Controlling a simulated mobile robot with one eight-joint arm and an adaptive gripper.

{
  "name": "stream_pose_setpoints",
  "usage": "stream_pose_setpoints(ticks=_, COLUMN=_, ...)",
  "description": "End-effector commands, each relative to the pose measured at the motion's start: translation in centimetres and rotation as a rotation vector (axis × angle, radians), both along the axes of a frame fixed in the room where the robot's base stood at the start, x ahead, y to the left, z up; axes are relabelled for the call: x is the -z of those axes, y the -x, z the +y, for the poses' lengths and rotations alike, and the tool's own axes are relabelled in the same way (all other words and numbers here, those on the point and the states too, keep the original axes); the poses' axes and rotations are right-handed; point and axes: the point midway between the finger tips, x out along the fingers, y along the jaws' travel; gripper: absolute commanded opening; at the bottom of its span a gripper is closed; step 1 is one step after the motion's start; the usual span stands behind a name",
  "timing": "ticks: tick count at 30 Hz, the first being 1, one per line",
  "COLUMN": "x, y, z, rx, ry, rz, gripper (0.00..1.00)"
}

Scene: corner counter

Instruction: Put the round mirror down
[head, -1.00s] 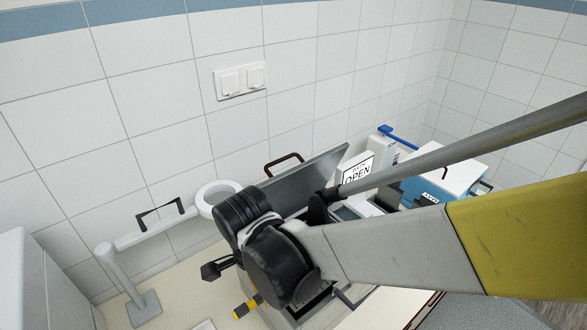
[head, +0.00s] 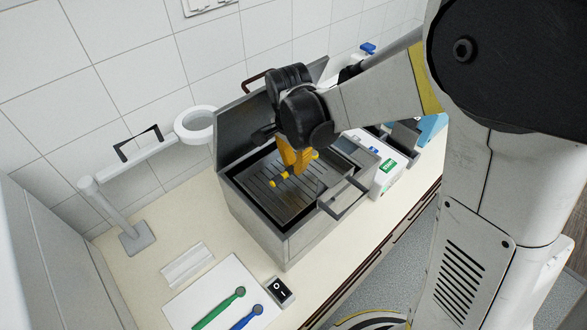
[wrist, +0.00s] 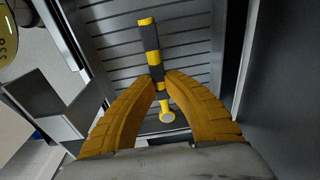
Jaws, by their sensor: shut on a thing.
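My gripper (head: 297,166) has orange fingers and points down into an open grey metal box (head: 262,226). In the wrist view my gripper (wrist: 161,84) is shut on a black-and-yellow striped stick with a yellow round end, which I take for the round mirror (wrist: 151,38). In the head view the mirror's yellow parts (head: 275,184) show on both sides of the fingers. It is over the slatted dark floor (head: 270,203) inside the box. I cannot tell whether it touches the slats.
The box's raised lid (head: 233,130) stands behind my gripper. A white board (head: 208,297) holds a green tool (head: 220,308) and a blue tool (head: 247,317).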

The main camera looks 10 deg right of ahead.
Motion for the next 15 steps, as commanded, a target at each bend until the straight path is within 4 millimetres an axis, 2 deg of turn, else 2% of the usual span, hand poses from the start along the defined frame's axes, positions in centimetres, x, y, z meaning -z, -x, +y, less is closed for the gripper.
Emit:
stream_pose_setpoints(ticks=3, x=2.3, y=0.0, z=0.0, rx=0.0, ry=0.0, rz=0.0, gripper=0.0)
stream_pose_setpoints(ticks=6, x=3.7, y=0.0, z=0.0, rx=0.0, ry=0.0, rz=0.0, gripper=0.0)
stream_pose_setpoints(ticks=15, x=4.2, y=0.0, z=0.0, rx=0.0, ry=0.0, rz=0.0, gripper=0.0)
